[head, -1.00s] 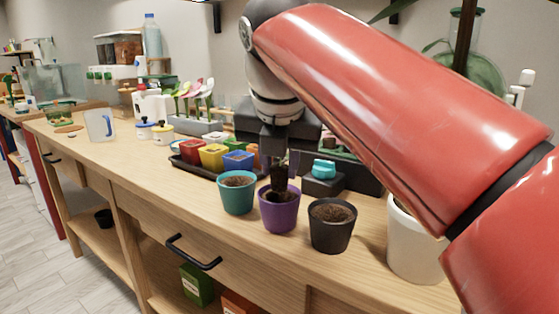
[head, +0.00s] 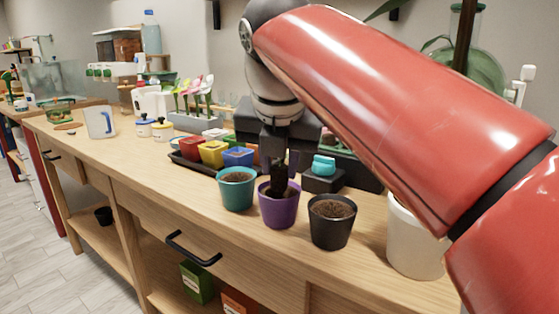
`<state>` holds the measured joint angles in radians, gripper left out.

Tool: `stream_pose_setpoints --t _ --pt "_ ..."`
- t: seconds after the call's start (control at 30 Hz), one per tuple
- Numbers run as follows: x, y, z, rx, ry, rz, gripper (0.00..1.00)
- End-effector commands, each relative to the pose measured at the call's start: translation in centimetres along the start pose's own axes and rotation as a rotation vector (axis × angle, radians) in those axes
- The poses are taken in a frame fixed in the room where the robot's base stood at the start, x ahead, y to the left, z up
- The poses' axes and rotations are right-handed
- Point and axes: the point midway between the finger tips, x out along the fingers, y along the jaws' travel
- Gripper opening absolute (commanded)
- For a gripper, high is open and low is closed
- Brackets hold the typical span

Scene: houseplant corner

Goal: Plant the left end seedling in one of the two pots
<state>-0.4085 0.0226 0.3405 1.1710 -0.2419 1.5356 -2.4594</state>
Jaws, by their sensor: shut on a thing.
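The seedling's leaves are not clearly visible. A teal pot (head: 236,192) with soil stands just left of the purple pot. A black pot (head: 331,225) with soil stands just right.
Behind the pots are a dark tray (head: 185,160) of small coloured pots and a black block with a teal item (head: 323,166) on top. A large white pot (head: 412,245) stands right. A blue-handled jug (head: 101,122) is far left. The bench front left is clear.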

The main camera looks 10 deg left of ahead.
Motion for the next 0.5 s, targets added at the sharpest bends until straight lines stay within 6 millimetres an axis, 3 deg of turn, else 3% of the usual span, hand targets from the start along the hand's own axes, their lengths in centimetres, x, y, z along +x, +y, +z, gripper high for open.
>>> stream_pose_setpoints --t 0.5 --pt "1.2 -0.1 -0.6 0.0 0.0 0.0 0.06"
